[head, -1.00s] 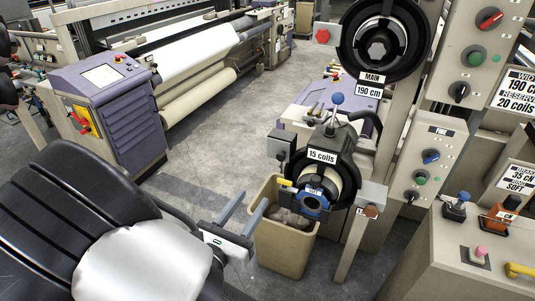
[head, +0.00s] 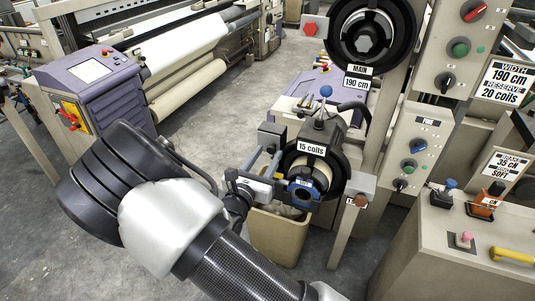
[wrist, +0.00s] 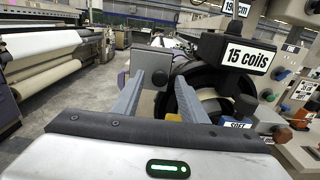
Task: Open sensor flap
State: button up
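The plate also shows in the wrist view (wrist: 150,62), beyond and between my fingertips. My gripper (head: 265,156) is just left of the feeder, its fingers pointing at the plate. In the wrist view, my gripper (wrist: 160,78) is open with nothing between the fingers. Contact with the plate cannot be told.
A beige bin (head: 278,238) stands below the feeder. A larger feeder labelled "MAIN" (head: 367,38) is above. A control panel (head: 415,145) and a bench with buttons (head: 460,245) are at the right. A purple cabinet (head: 97,92) stands left; the floor between is clear.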

jog(key=shift+w+d, duration=0.15)
jog(key=shift+w, duration=0.25)
jog(key=shift+c, duration=0.4)
grip_shut()
